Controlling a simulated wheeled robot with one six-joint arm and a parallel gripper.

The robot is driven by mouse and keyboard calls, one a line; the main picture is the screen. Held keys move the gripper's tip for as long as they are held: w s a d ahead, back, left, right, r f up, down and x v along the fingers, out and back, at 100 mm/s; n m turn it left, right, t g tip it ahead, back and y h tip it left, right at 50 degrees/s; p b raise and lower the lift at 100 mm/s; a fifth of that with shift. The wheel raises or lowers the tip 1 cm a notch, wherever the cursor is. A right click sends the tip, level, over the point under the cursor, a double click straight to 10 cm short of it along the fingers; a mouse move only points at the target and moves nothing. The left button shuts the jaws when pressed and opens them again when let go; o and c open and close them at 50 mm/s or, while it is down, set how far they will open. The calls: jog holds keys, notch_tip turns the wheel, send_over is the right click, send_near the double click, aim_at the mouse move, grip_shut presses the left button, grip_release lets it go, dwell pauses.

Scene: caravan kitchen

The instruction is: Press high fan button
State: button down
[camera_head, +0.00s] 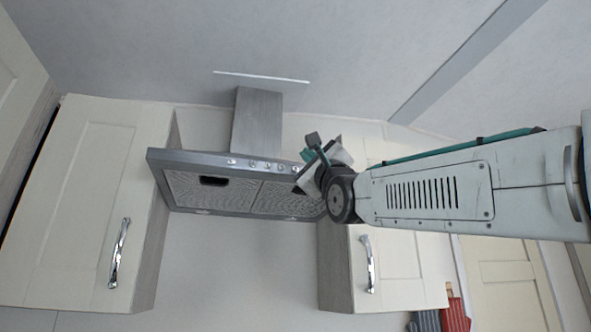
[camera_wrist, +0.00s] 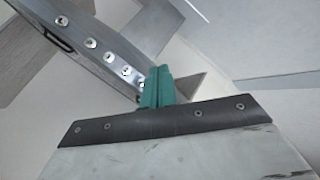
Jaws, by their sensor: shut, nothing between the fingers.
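The range hood (camera_head: 215,188) hangs between two wall cabinets, with a row of several small round buttons (camera_head: 252,164) along its front strip. The same buttons (camera_wrist: 109,57) show larger in the wrist view, and I cannot read which one is high fan. My gripper (camera_head: 305,172) is at the right end of the hood front, partly covering it. In the wrist view its teal fingers (camera_wrist: 158,85) are closed together and empty, overlapping the strip near the right-hand end of the row. I cannot tell whether they touch a button.
A left cabinet (camera_head: 85,200) and a right cabinet (camera_head: 385,265) flank the hood, each with a metal handle. The hood's chimney (camera_head: 257,120) rises to the ceiling. The space below the hood is open. Red and grey mitts (camera_head: 455,312) hang at lower right.

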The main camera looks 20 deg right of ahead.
jog(key=shift+w+d, duration=0.2)
jog(key=shift+w, duration=2.4)
jog(key=shift+w, duration=0.4)
jog(key=shift+w, duration=0.35)
dwell(0.5)
jog(key=shift+s, duration=0.75)
jog(key=shift+s+a, duration=0.2)
jog(key=shift+s, duration=2.3)
